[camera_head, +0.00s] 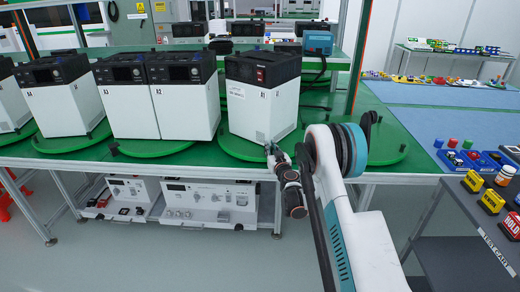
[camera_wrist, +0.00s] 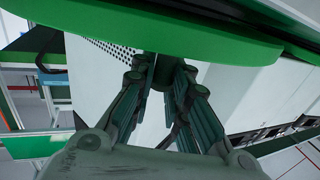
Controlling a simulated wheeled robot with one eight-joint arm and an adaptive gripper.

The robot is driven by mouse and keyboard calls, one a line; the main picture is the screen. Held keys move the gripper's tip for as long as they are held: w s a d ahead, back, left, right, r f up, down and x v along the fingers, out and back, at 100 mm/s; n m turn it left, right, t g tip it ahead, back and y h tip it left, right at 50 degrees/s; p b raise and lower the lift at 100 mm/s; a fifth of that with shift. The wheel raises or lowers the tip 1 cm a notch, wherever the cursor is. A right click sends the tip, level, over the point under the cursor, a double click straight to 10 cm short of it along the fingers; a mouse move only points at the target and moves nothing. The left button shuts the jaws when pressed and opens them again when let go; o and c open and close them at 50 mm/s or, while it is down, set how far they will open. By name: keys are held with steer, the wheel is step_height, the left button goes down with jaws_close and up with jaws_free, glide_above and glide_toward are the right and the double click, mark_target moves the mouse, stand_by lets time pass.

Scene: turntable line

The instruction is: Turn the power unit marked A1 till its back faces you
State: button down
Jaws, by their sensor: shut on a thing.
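The power unit marked A1 (camera_head: 250,112) stands upright on a round green turntable (camera_head: 232,148), a white box with a black top section. The face toward me carries the A1 label, a red switch and a small vent low down. It is angled slightly, so its right side also shows. My gripper (camera_head: 272,150) is at the front rim of this turntable, below the unit. In the wrist view my gripper (camera_wrist: 165,72) has its fingers closed around a dark peg (camera_wrist: 163,68) at the green rim. The peg is mostly hidden by the fingers.
Similar power units (camera_head: 185,100) with displays facing me stand on turntables to the left. An empty-looking green turntable (camera_head: 385,150) lies to the right, behind my arm. A grey cart (camera_head: 460,235) stands at the lower right. Instruments (camera_head: 210,195) sit on a shelf below the table.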

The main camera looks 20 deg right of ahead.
mark_target(291, 152)
steer(key=d, duration=0.8)
steer(key=shift+w+f, duration=0.1)
steer(key=shift+w, duration=0.05)
steer(key=shift+w+d, duration=0.3)
steer(key=shift+d, duration=0.65)
steer(key=c, duration=1.5)
jaws_free()
steer(key=shift+d, duration=0.15)
steer(key=shift+c, duration=0.2)
steer(key=shift+s, duration=0.1)
steer(key=shift+s, duration=0.3)
steer(key=s, duration=1.1)
